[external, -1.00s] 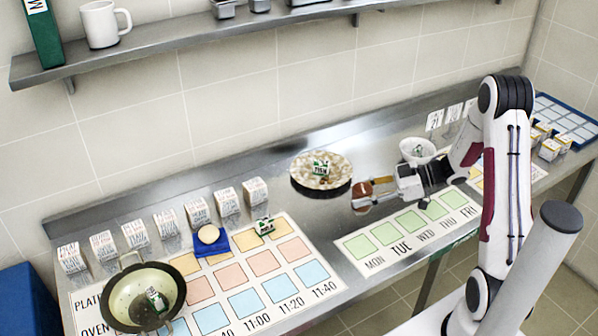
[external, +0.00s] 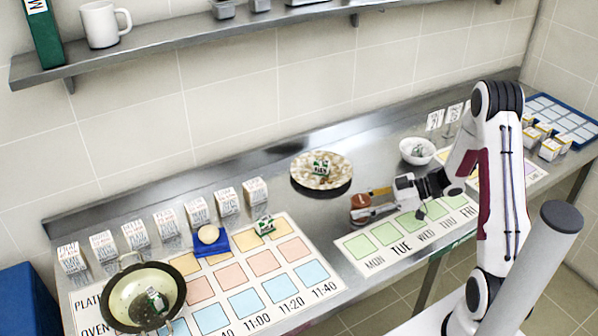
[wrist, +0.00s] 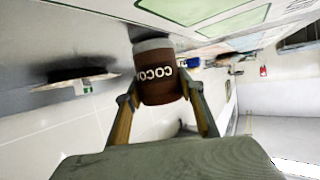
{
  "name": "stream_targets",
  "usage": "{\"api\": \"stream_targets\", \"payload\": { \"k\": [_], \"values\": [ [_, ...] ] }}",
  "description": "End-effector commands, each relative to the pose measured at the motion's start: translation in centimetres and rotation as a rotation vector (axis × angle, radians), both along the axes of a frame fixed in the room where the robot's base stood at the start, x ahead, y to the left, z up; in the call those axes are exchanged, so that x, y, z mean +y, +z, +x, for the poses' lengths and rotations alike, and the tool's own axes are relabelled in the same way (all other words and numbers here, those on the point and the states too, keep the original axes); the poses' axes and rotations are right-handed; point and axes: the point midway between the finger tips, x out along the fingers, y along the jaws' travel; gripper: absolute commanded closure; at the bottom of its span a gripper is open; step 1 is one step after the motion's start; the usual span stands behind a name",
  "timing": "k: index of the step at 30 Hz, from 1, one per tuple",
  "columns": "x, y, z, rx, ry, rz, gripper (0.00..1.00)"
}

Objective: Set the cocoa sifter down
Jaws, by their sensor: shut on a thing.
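The cocoa sifter (wrist: 160,80) is a dark brown cylinder with a pale grey end and white "COCO" lettering in the wrist view. My gripper (wrist: 158,95) is shut on it, one finger on each side. In the external view the brown sifter (external: 361,209) is at the tip of my gripper (external: 376,200), low over the steel counter (external: 325,225), just behind the weekday card. I cannot tell whether its base touches the counter.
A weekday card (external: 383,236) with green squares lies in front of the sifter. A speckled round dish (external: 305,164) with a small green-labelled box stands behind left. A white bowl (external: 417,151) is behind right. Bare steel lies left of the sifter.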

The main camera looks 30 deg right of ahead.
Motion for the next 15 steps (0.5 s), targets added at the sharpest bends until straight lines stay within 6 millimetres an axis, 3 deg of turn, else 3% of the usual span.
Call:
{"api": "stream_targets", "payload": {
  "k": [14,15],
  "values": [
    [0.0,-0.35,0.01,-0.001,0.0,0.0,0.87],
    [0.01,-0.35,0.0,-0.001,0.0,-0.001,0.54]
  ]
}}
